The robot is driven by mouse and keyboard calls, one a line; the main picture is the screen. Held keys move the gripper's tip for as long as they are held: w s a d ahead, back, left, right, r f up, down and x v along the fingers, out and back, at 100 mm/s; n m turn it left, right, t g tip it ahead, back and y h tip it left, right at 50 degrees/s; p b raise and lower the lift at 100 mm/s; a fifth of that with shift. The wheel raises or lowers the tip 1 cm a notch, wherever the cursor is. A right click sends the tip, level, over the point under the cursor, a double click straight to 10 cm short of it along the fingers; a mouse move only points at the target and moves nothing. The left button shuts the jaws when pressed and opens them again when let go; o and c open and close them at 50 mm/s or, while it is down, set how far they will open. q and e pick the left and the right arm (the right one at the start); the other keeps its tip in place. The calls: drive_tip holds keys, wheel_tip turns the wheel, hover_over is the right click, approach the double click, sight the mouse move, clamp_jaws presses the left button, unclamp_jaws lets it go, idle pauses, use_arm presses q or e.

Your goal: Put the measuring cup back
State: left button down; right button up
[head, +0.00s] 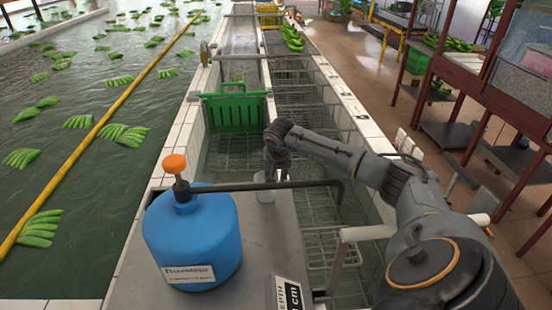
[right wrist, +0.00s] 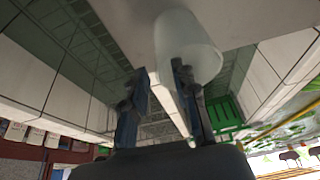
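The measuring cup (head: 265,188) is a small translucent white cup on the grey counter, right of the blue jug. It also shows in the right wrist view (right wrist: 188,48), at the top, partly behind one finger. My right gripper (head: 277,172) is at the cup, just above and beside it in the head view. In the right wrist view my right gripper (right wrist: 160,82) has its two fingers apart, one overlapping the cup's rim. The cup is not between them; whether that finger touches it I cannot tell. My left gripper is out of view.
A blue jug (head: 192,240) with an orange pump (head: 174,164) stands left of the cup. A dark spout (head: 260,186) crosses the counter (head: 130,270) near the cup. A green crate (head: 236,108) sits beyond the counter. Water with banana bunches lies left.

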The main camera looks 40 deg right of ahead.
drive_tip(key=b+v, duration=0.3)
drive_tip(key=v, duration=0.8)
drive_tip(key=shift+r+b, duration=0.25)
drive_tip(key=shift+b, duration=0.05)
